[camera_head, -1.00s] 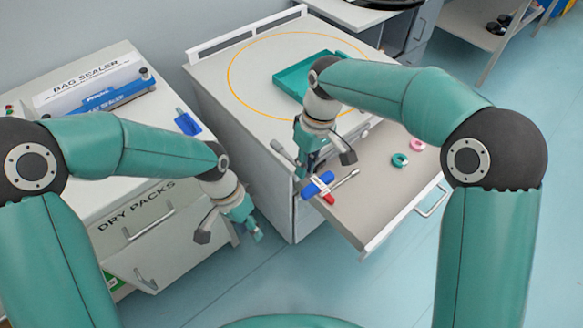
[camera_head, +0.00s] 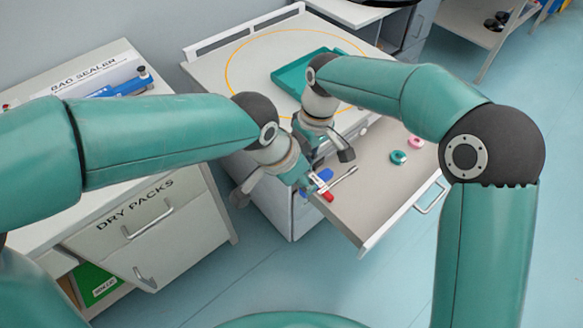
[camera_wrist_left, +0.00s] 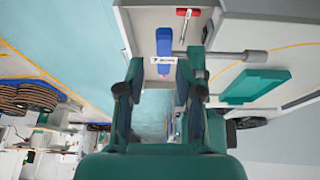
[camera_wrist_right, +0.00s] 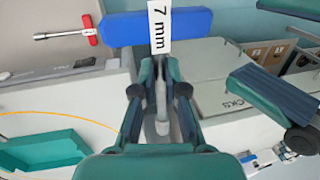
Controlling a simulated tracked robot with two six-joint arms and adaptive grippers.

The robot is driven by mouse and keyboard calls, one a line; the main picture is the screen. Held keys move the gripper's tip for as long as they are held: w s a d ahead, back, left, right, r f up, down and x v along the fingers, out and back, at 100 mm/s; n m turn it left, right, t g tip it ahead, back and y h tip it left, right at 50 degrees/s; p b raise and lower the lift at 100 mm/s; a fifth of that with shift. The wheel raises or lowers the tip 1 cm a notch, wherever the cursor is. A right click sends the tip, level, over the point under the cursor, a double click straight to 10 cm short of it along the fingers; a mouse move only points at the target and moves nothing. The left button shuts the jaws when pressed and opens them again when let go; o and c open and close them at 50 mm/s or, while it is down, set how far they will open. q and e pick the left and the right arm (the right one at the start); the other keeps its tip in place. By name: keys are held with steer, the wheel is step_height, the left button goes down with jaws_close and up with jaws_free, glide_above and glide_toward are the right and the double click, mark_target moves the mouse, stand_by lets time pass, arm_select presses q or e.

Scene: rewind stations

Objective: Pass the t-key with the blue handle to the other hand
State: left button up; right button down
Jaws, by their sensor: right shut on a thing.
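The t-key with the blue handle (camera_head: 324,174) is held by my right gripper (camera_head: 314,152) above the open drawer's near left corner. In the right wrist view its blue handle (camera_wrist_right: 190,27) lies crosswise beyond the fingertips, with a white "7 mm" label and the shaft between the fingers. My left gripper (camera_head: 308,184) is close beside the handle in the head view and partly covers it. In the left wrist view its fingers (camera_wrist_left: 160,78) are apart and empty, and the blue handle (camera_wrist_left: 163,40) is ahead of the gap.
The open drawer (camera_head: 372,190) holds a red-handled t-key (camera_head: 327,196), a green ring (camera_head: 398,157) and a pink ring (camera_head: 416,142). A teal tray (camera_head: 290,78) is on the cabinet top. The dry packs cabinet (camera_head: 170,235) stands at the left.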

arm_select(q)
steer(key=x, duration=0.7)
jaws_close()
arm_select(e)
steer(key=shift+w, duration=0.1)
steer(key=c, duration=1.1)
jaws_free()
steer(key=shift+c, duration=0.2)
steer(key=shift+r, duration=0.1)
